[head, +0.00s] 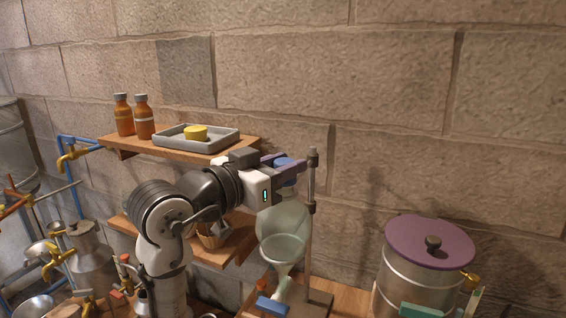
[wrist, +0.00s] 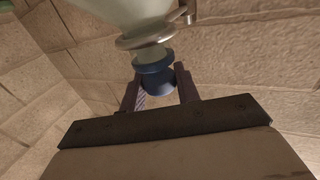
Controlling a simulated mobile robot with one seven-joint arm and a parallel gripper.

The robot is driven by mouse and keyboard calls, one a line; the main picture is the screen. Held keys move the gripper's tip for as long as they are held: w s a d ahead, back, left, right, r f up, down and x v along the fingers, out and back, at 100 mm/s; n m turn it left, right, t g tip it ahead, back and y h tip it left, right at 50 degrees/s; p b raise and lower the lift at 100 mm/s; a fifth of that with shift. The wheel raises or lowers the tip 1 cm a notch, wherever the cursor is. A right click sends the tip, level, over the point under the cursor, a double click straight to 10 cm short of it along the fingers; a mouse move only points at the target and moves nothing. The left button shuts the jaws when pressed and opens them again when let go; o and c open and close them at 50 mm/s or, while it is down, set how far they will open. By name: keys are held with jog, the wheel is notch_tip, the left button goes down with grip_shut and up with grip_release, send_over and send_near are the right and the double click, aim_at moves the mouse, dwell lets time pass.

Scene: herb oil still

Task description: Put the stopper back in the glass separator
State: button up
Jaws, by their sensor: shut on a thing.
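The glass separator (head: 283,218) is a pale greenish pear-shaped vessel, upright on a stand with a metal rod (head: 310,225). In the wrist view its glass (wrist: 135,12) and neck ring (wrist: 146,39) are at the top. My gripper (head: 290,168) is just above the separator's top, its purple fingers shut on the blue stopper (wrist: 172,88). The stopper also shows between the fingers in the head view (head: 285,161). In the wrist view the stopper lines up with the neck, its blue collar close against it. How deep it sits in the neck is hidden.
A wall shelf (head: 122,143) behind my arm holds a grey tray (head: 170,145) with a yellow disc (head: 196,133) and two amber bottles (head: 143,118). A large metal pot (head: 400,280) with a purple lid (head: 430,240) stands right of the stand.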

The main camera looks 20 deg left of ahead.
jog(key=o, duration=1)
jog(key=shift+s, duration=0.1)
jog(key=b+v, duration=0.4)
jog(key=v, duration=0.7)
jog(key=shift+s+b, duration=0.3)
jog(key=shift+s, duration=0.1)
jog(key=shift+a, duration=0.15)
